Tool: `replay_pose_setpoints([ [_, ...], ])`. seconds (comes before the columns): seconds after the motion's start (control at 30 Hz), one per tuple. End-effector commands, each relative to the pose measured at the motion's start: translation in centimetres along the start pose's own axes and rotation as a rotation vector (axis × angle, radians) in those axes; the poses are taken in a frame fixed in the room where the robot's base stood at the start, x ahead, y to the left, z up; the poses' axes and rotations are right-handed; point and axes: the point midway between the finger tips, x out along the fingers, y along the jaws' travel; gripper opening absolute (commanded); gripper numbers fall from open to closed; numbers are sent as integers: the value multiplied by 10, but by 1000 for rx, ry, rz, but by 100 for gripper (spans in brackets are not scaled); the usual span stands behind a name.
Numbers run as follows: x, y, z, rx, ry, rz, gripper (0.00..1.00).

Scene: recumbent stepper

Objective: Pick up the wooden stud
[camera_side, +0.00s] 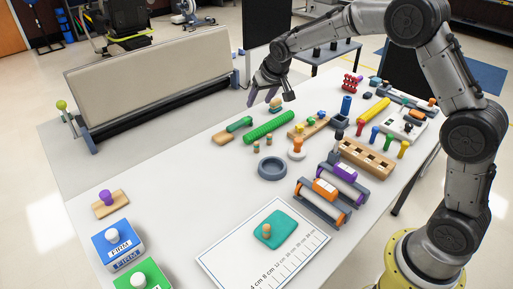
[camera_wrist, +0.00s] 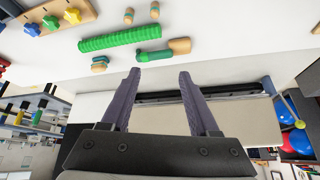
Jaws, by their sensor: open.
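Several small wooden pegs could be the stud; I cannot tell which one is meant. A wooden stud (camera_side: 266,230) stands on a teal pad (camera_side: 283,238) on the ruled white sheet. Two more wooden pegs, a left one (camera_side: 255,146) and a right one (camera_side: 269,140), stand by the green ridged roller (camera_side: 268,127); they also show in the wrist view, one here (camera_wrist: 129,15) and one here (camera_wrist: 154,10). My gripper (camera_side: 271,97) is open and empty at the table's far edge, apart from these pegs. Its two fingers also show in the wrist view (camera_wrist: 160,74).
A wood-and-teal piece (camera_side: 275,105) sits near my gripper. A green-handled tool (camera_side: 232,130) lies left of the roller. A grey ring (camera_side: 272,168), rollers (camera_side: 323,189) and a peg block (camera_side: 367,158) crowd the middle and right. The table's left middle is clear.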

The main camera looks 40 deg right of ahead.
Motion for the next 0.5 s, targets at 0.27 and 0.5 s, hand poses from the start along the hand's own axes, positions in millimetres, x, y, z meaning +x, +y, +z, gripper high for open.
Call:
replay_pose_setpoints([
  [0.27, 73, 8, 40, -9, -127, 36, 61],
  [0.5, 108, 11, 47, -8, -135, 39, 61],
])
